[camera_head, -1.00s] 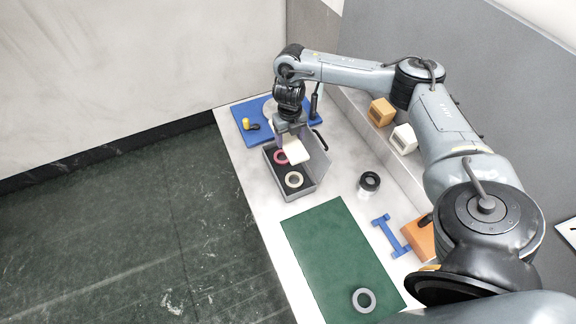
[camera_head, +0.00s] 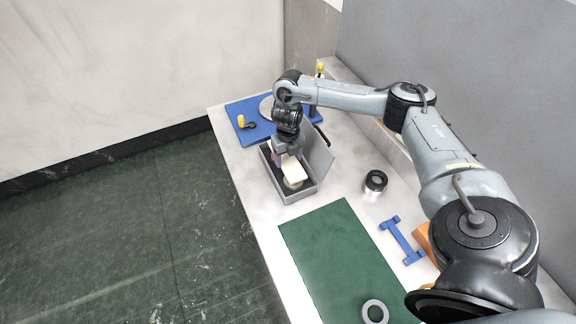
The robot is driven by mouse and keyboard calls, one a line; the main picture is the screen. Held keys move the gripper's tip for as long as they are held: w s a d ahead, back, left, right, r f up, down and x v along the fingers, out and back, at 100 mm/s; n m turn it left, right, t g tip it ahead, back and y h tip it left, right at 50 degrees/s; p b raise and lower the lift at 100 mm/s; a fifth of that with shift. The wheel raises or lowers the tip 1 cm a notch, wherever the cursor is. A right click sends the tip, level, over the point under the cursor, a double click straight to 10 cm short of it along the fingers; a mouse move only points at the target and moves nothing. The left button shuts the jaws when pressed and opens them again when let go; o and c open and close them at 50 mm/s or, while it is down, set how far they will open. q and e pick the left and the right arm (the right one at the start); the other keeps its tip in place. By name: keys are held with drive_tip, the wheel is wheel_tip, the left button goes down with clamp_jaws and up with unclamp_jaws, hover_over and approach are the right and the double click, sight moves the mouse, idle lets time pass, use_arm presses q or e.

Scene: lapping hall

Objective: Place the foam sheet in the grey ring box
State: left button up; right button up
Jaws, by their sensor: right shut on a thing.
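The grey ring box (camera_head: 300,196) stands open on the bench, its lid (camera_head: 319,152) raised at the right. My right gripper (camera_head: 283,156) is over the box, pointing down, and shut on the cream foam sheet (camera_head: 293,172). The sheet is tilted and overlaps the box opening; I cannot tell whether it touches what is inside. A cream ring in the box shows partly below the sheet. The gripper and sheet hide most of the box's inside. My left gripper is not in view.
A green mat (camera_head: 340,255) lies in front of the box, with a grey ring (camera_head: 364,311) on it. A dark and silver cylinder (camera_head: 375,183) and a blue bracket (camera_head: 402,242) are to the right. A blue board (camera_head: 243,129) lies behind.

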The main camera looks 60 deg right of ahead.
sight(288, 160)
drive_tip(key=shift+f+b, duration=0.35)
drive_tip(key=shift+f, duration=1.45)
drive_tip(key=shift+f, duration=0.1)
drive_tip(key=o, duration=1)
